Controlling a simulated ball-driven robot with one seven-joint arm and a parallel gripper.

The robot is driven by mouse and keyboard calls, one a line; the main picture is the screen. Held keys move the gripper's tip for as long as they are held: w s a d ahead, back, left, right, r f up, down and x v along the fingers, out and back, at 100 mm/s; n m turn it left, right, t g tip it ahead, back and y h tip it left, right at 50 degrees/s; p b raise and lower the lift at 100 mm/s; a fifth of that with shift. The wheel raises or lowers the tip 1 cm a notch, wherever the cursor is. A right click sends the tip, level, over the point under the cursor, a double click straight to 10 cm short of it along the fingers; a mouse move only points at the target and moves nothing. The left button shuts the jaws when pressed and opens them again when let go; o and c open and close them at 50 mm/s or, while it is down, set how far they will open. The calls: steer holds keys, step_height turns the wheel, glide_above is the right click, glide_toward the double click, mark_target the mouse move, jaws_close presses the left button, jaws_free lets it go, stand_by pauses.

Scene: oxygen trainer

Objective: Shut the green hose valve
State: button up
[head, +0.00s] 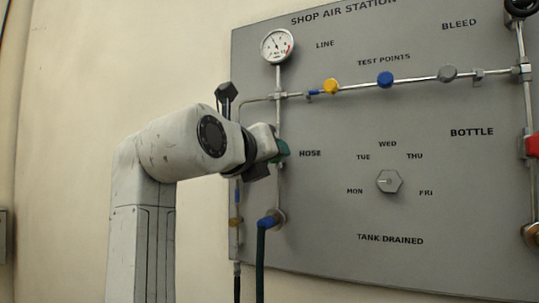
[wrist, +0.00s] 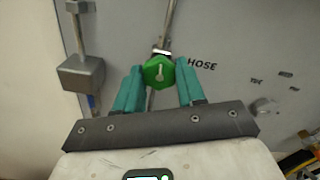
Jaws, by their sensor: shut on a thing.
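The green hose valve (wrist: 157,73) is a green knob with a pale pointer mark, on a pipe left of the word HOSE in the wrist view. The mark runs roughly up and down in that view. My gripper (wrist: 160,84) has its teal fingers on either side of the knob and is shut on it. In the head view a bit of the green hose valve (head: 283,151) shows past the end of my arm. The rest of it there is hidden by my gripper.
The grey panel (head: 330,215) carries a gauge (head: 277,46) above the valve and a hexagonal dial (head: 389,181) to the right. A pipe with yellow (head: 331,87) and blue (head: 385,79) knobs runs above. A dark hose (head: 260,255) hangs below. A red handle (head: 532,146) is at the far right.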

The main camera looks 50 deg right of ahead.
steer(key=shift+f, duration=0.15)
steer(key=o, duration=1.1)
steer(key=shift+c, duration=0.2)
steer(key=p+v, duration=0.1)
steer(key=v, duration=0.9)
steer(key=shift+a, duration=0.4)
